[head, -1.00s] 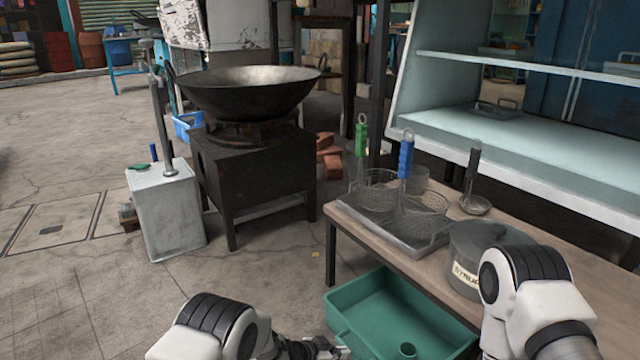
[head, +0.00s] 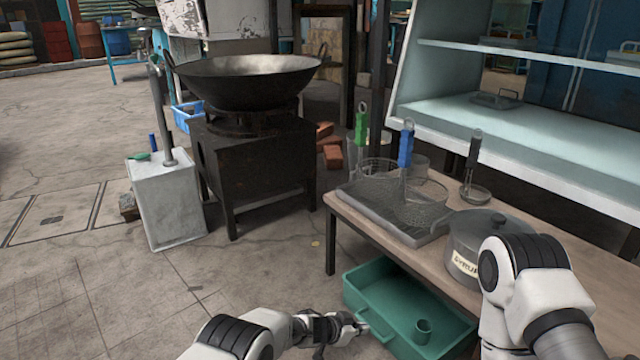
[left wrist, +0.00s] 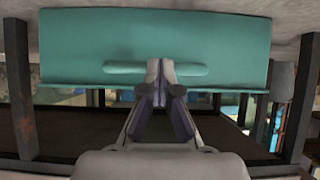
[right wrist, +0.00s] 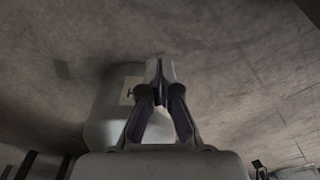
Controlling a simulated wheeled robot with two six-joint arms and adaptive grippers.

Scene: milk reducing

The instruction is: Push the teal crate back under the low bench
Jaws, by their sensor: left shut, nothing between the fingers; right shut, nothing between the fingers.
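The teal crate (head: 388,345) sits on the floor, its far part beneath the low bench (head: 375,234) and its near part sticking out. My left gripper (head: 362,328) is shut and empty at the crate's near outer wall. In the left wrist view the crate's wall (left wrist: 220,35) fills the upper middle, and the shut fingertips (left wrist: 160,65) overlap its handle bar (left wrist: 122,69); they look in contact. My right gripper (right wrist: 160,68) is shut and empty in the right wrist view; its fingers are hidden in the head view.
On the bench are a tray (head: 385,212) with wire strainers, a ladle (head: 473,165) and a lidded pot (head: 485,240). A bench leg (head: 330,245) stands left of the crate. A stove with a wok (head: 245,85) stands farther back.

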